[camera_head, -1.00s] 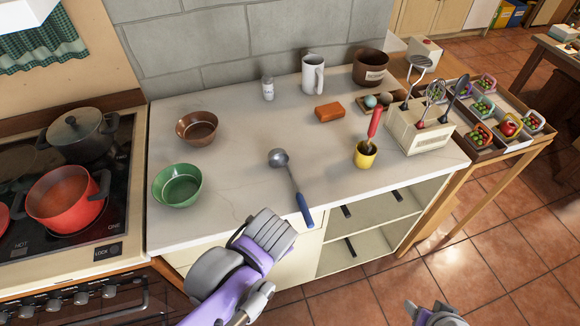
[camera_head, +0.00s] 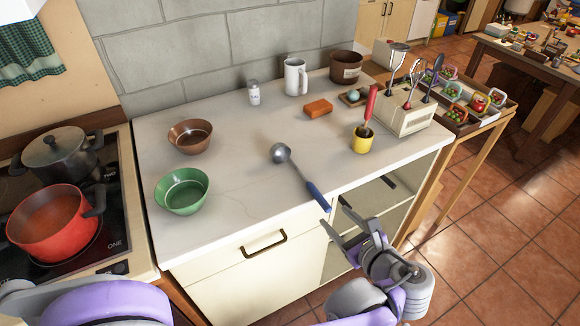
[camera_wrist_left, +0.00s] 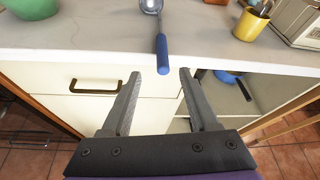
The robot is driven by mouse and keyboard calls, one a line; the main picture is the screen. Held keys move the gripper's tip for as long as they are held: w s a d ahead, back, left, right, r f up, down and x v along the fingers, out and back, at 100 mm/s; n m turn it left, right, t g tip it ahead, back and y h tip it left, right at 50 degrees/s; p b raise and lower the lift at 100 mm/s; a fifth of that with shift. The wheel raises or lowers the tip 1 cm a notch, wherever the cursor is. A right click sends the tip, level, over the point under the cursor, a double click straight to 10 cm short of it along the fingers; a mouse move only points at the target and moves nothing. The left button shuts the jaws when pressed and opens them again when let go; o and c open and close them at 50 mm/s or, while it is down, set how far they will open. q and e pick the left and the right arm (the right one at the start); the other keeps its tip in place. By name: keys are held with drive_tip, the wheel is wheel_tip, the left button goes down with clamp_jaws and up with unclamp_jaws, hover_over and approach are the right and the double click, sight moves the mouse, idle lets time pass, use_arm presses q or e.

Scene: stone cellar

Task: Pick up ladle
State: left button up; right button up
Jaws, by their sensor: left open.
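The ladle (camera_head: 296,172) lies on the pale stone counter (camera_head: 240,215), its grey bowl toward the wall. Its blue handle (camera_head: 318,196) reaches over the front edge. My left gripper (camera_head: 335,212) is open and empty in front of the counter, its fingers pointing toward the handle's end. In the left wrist view the handle (camera_wrist_left: 162,55) lines up with the gap between the two fingertips (camera_wrist_left: 160,74); I cannot tell whether its end is between them. My right gripper is not in view.
A green bowl (camera_head: 182,191) and brown bowl (camera_head: 190,137) stand left of the ladle. A yellow cup (camera_head: 362,142) and utensil holder (camera_head: 405,118) stand to its right. The stove with a red pot (camera_head: 50,225) is at far left. A drawer handle (camera_head: 264,244) sticks out below the counter.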

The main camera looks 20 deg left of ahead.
sight(324, 202)
use_arm(q)
drive_tip(key=x, duration=0.7)
drive_tip(key=shift+w+a+r, duration=0.15)
drive_tip(key=shift+w, duration=0.15)
clamp_jaws()
idle(1.1)
